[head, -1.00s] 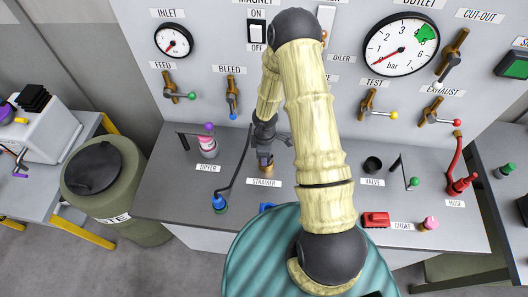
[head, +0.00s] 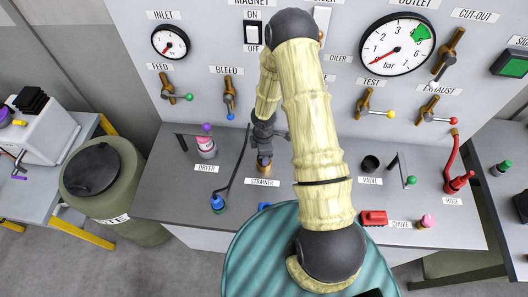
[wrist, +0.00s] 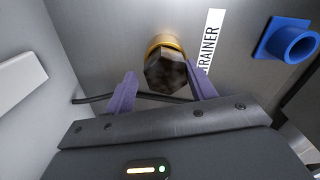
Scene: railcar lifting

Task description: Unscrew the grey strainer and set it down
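The strainer (wrist: 166,72) shows in the wrist view as a dark grey, faceted hexagonal body with a brass-coloured collar, beside its label on the panel. In the head view its brass part (head: 264,166) shows just below my gripper, above the STRAINER label (head: 262,183). My gripper (wrist: 160,90) is open. In the head view my arm hides part of the bench and panel.
A blue open-ended socket (wrist: 289,42) sits beside the strainer. A dark hose or lever rises from a blue fitting (head: 217,203) left of the strainer. The pink dryer (head: 206,147) stands farther left. A red block (head: 374,218) and the valve (head: 370,164) lie to the right.

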